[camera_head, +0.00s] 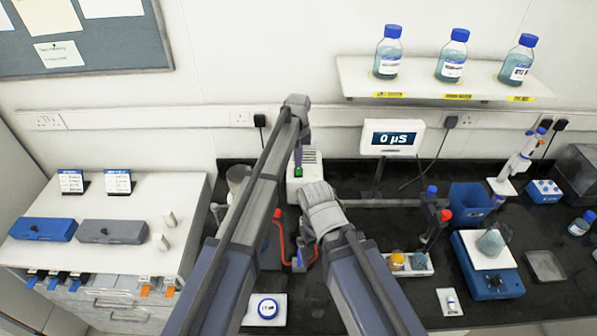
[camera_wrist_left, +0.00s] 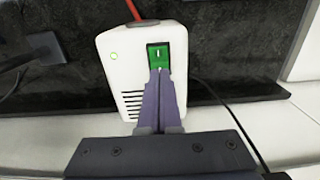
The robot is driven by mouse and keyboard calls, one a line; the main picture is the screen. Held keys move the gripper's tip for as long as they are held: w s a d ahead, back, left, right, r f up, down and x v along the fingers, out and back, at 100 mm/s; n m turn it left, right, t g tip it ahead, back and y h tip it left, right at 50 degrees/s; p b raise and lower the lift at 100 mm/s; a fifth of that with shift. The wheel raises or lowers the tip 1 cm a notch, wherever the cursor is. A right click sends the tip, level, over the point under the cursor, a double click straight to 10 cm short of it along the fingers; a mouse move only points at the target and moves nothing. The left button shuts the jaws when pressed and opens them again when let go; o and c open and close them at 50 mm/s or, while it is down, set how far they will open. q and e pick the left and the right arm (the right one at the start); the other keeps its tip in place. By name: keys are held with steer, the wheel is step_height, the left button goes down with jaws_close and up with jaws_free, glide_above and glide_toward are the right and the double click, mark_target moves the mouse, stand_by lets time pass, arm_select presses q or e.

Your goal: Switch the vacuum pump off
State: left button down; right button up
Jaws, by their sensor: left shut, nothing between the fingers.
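The vacuum pump (camera_wrist_left: 113,75) is a white box with a vent grille on its front. Its green rocker switch (camera_wrist_left: 158,54) faces me, with a white line mark at the top; the lower end is covered by my fingertips. A small green ring (camera_wrist_left: 114,56) shows at the left. My left gripper (camera_wrist_left: 160,76) is shut and empty, its tips at the lower part of the switch; I cannot tell whether they touch it. In the head view the pump (camera_head: 310,167) stands behind my left gripper (camera_head: 299,165). My right wrist (camera_head: 320,205) is in front of the pump; its fingers are unclear.
A red hose (camera_head: 278,228) stands left of my right wrist. Bottles stand on a shelf (camera_head: 440,82) above.

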arm_select(q)
steer(key=shift+f+b, duration=0.45)
steer(key=shift+f, duration=0.1)
steer(key=shift+r, duration=0.1)
step_height(320, 180, up, 7)
steer(key=p, duration=0.7)
stand_by(0.4)
